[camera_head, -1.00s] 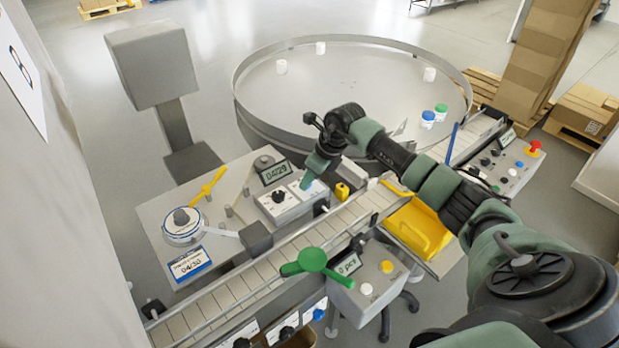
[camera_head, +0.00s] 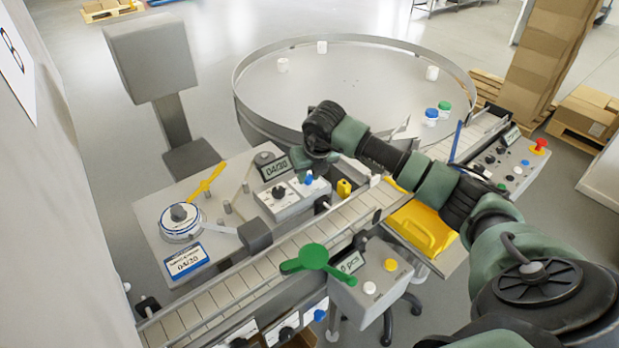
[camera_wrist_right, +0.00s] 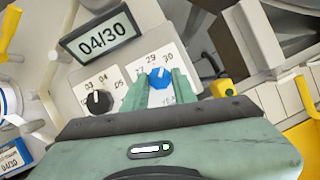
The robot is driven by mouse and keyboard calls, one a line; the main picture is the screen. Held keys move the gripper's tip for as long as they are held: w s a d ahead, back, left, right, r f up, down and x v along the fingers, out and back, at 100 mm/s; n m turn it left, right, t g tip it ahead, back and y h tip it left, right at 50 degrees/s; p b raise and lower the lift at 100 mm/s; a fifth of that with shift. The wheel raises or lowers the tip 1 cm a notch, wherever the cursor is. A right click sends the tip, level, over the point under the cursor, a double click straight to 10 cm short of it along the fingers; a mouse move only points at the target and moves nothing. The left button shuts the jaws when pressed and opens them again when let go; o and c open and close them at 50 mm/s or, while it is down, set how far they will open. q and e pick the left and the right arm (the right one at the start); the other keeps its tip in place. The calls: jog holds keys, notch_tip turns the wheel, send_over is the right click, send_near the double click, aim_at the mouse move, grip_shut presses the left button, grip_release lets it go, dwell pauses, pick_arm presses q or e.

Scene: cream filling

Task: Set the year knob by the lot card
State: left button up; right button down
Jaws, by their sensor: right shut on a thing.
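My right gripper (camera_wrist_right: 160,84) is shut on the blue year knob (camera_wrist_right: 159,77), one finger on each side of it. The dial plate behind it shows 29 and 30, with "YEA" partly visible below. In the head view the blue knob (camera_head: 309,179) shows just below my wrist. The small display (camera_wrist_right: 103,40) reads 04/30, also in the head view (camera_head: 275,168). The black month knob (camera_wrist_right: 99,101) sits to the left, beside 03, 04 and 05. The white and blue lot card (camera_head: 186,263) on the plate at left reads 04/30. My left gripper is not in view.
A yellow block (camera_head: 344,188) stands right of the knob box. A yellow lever (camera_head: 209,182) and round reel (camera_head: 180,221) are at left. The large round table (camera_head: 350,85) lies behind.

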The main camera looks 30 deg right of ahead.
jog(key=shift+m, duration=0.5)
jog(key=c, duration=1.1)
grip_release()
jog(key=shift+c, duration=0.2)
jog(key=b+v, duration=0.3)
jog(key=v, duration=0.5)
jog(key=shift+a, duration=0.2)
